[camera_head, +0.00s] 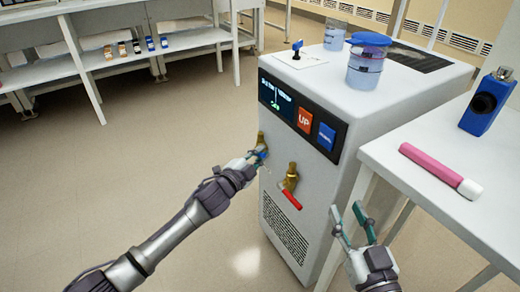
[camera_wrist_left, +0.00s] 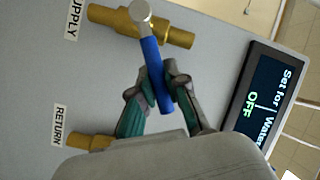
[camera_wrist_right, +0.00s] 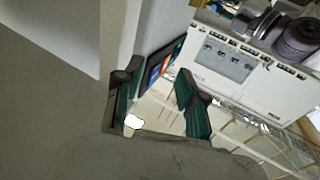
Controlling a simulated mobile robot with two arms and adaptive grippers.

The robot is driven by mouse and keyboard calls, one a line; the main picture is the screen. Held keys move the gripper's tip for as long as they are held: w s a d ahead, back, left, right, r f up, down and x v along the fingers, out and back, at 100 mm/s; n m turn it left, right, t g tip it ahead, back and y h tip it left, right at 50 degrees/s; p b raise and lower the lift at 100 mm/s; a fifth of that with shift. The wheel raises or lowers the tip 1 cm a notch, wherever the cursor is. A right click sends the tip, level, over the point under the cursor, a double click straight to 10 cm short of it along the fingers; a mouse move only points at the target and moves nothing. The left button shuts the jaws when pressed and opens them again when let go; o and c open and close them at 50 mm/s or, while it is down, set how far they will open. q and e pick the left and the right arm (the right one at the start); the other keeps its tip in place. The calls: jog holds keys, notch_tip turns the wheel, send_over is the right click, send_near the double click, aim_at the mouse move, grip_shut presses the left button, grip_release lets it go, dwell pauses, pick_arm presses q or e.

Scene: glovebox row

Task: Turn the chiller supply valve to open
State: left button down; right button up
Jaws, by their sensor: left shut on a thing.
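The chiller (camera_head: 350,120) is a white cabinet with a dark display panel (camera_head: 295,110). Its supply valve (camera_wrist_left: 110,17) is brass, beside a SUPPLY label (camera_wrist_left: 72,20), with a blue lever handle (camera_wrist_left: 152,62) lying roughly crosswise to the brass body. My left gripper (camera_head: 260,153) is shut on the blue handle near its free end; in the left wrist view the fingers (camera_wrist_left: 158,85) are on both sides of it. In the head view the gripper partly hides this valve. My right gripper (camera_head: 352,222) is open and empty, in front of the chiller's right side; its parted fingers (camera_wrist_right: 158,92) show in the right wrist view.
A second brass valve (camera_head: 291,175) with a red handle (camera_head: 289,198) is right of the left gripper. A blue-lidded jar (camera_head: 366,65) sits on the chiller. Open floor lies left.

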pick_arm(q)
jog(key=shift+w+a+r+n+p, duration=0.15)
jog(key=shift+n+p, duration=0.25)
jog(key=shift+p, duration=0.55)
jog(key=shift+g, duration=0.3)
pick_arm(e)
jog(key=s+d+f+g+h, duration=0.2)
jog(key=f+g, duration=0.4)
jog(key=f, duration=0.4)
jog(key=shift+s+d+g, duration=0.2)
jog(key=shift+s+g, duration=0.1)
jog(key=shift+s, duration=0.5)
pick_arm(q)
jog(key=c, duration=1.2)
grip_release()
jog(key=shift+o, duration=0.2)
jog(key=v, duration=1.2)
